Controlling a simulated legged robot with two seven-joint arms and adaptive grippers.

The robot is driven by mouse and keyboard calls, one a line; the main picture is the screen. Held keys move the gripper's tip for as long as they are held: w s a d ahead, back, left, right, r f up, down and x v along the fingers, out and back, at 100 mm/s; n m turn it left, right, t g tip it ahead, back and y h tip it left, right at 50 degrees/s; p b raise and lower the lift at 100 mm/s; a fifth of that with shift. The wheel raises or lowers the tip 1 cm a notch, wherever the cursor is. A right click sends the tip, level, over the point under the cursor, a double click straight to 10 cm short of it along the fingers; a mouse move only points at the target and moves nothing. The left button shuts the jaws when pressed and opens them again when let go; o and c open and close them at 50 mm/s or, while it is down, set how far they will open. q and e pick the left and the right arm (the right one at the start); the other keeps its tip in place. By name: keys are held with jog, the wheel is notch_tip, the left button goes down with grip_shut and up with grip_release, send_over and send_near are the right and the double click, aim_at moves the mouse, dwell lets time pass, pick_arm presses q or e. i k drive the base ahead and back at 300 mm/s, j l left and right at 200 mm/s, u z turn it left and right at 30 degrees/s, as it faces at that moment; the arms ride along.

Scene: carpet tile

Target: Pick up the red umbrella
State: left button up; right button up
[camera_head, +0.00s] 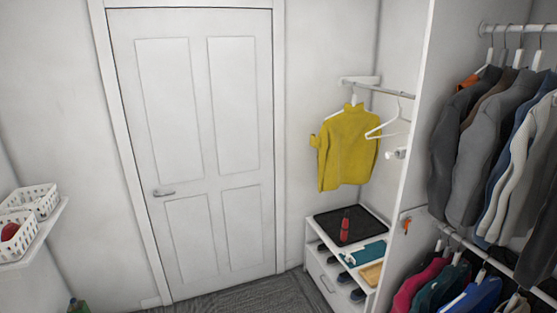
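A small red object with a dark top, which looks like the folded red umbrella (344,229), stands upright on a black tray (327,226). The tray lies on top of the low white shoe cabinet in the corner, below the hanging yellow sweater. Nothing covers the umbrella from this view. Neither of my grippers shows in the head view.
A closed white door (195,150) fills the left middle. The white cabinet (325,279) has shoes and folded cloth on its shelves. A yellow sweater (347,148) hangs above it. Clothes racks are at right; a shelf with baskets (30,206) is at left.

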aim_at(343, 234)
jog(key=i+j+u, duration=0.3)
jog(key=i, duration=0.55)
jog(key=i+u, duration=0.25)
jog(key=i, duration=0.6)
jog(key=i+z, duration=0.65)
jog(key=z, duration=0.2)
jog(key=i+j+z, duration=0.2)
jog(key=z, duration=0.2)
jog(key=i, duration=0.05)
